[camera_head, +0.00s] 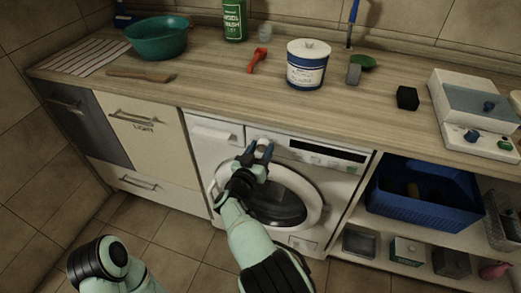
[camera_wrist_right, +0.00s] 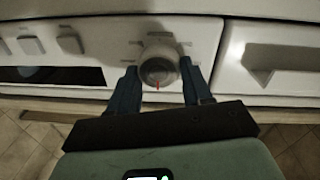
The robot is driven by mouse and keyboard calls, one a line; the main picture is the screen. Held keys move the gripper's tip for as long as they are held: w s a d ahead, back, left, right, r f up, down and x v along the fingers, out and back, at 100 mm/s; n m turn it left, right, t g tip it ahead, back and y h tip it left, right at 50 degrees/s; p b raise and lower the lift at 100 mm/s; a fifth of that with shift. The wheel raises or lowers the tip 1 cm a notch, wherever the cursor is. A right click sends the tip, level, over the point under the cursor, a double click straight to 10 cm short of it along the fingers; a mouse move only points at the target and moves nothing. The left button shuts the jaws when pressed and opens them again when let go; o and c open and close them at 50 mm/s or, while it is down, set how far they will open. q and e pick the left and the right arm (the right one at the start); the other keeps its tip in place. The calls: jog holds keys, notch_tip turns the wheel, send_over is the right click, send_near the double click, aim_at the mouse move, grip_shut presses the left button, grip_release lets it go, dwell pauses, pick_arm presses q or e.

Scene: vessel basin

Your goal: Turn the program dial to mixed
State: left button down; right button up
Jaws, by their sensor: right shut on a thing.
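The program dial (camera_wrist_right: 159,66) is a round, pale knob on the front panel of the white washing machine (camera_head: 230,180). A red mark on the dial points toward the bottom of the right wrist view. Faint marks surround the dial, but their lettering is too small to read. My right gripper (camera_head: 259,152) is at the dial, with one blue finger on each side. It also shows in the right wrist view (camera_wrist_right: 158,82), shut on the dial. My left gripper is not in view; part of my left arm shows at the bottom left of the head view.
Beside the dial are a display (camera_head: 328,150) and several buttons. The round door (camera_head: 275,203) is below. The worktop (camera_head: 200,85) above holds a teal bowl (camera_head: 158,42), a white tub (camera_head: 306,72) and a red tool (camera_head: 257,60). A blue crate (camera_head: 425,195) sits on the right shelf.

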jog(key=m, duration=0.2)
jog(key=shift+d+m, duration=0.15)
jog(key=shift+m, duration=0.25)
jog(key=m, duration=0.2)
jog(key=shift+m, duration=0.3)
jog(key=m, duration=0.2)
jog(key=shift+f+m+y+b, duration=0.1)
jog(key=shift+m+y+b, duration=0.2)
jog(key=m+b, duration=0.1)
jog(key=m, duration=0.1)
jog(key=shift+d+m, duration=0.1)
jog(key=shift+m, duration=0.2)
jog(key=shift+s+f+m+b, duration=0.1)
jog(key=shift+m+b, duration=0.4)
jog(key=shift+m, duration=0.4)
jog(key=m+b, duration=0.2)
jog(key=m, duration=0.1)
jog(key=shift+y, duration=0.4)
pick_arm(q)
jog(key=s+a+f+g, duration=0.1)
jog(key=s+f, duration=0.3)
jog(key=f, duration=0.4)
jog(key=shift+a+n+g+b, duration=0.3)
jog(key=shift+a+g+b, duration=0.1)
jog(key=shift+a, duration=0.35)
pick_arm(e)
jog(key=shift+m, duration=0.8)
